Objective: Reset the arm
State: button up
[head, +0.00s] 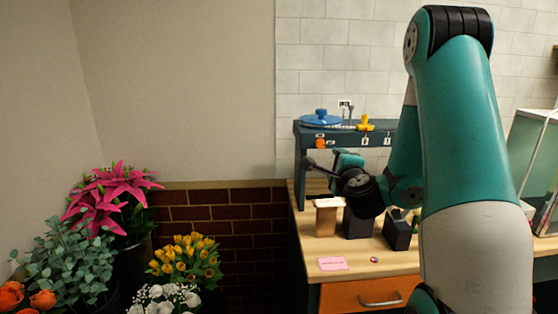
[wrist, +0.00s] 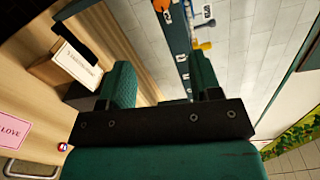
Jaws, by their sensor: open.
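My gripper (head: 333,165) is raised above the wooden bench (head: 300,250) in the head view, in front of the dark shelf unit. In the wrist view its two teal fingers stand wide apart, and my gripper (wrist: 160,62) is open with nothing between them. My arm reaches in from the right and hides part of the bench. Below my gripper a brown box (head: 326,222) with a cream card on top stands on the bench. The lettered cream card (wrist: 77,62) shows beside the left finger in the wrist view.
Two black holders (head: 357,225) (head: 397,233) stand right of the brown box. A pink card (head: 333,264) and a small round piece (head: 375,260) lie near the front edge. The shelf (head: 345,136) carries blue and yellow items. Potted flowers (head: 183,262) fill the lower left.

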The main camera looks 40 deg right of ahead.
jog(key=w+a+r+n+g+y, duration=0.1)
jog(key=a+n+y, duration=0.75)
jog(key=a, duration=0.55)
jog(key=w+a+r+n+g+y, duration=0.1)
jog(key=a+r+n+y, duration=0.1)
jog(key=a+n+y, duration=0.85)
jog(key=s+a+f+n+g+h, duration=0.1)
jog(key=s+a+n+g+h, duration=0.1)
jog(key=s+a+n+g, duration=0.75)
jog(key=s+a+n+g+h, duration=0.3)
jog(key=s+n, duration=0.2)
jog(key=s, duration=0.8)
jog(key=shift+s+a+f+h, duration=0.15)
jog(key=shift+s+f+h, duration=0.05)
jog(key=shift+s+h, duration=0.15)
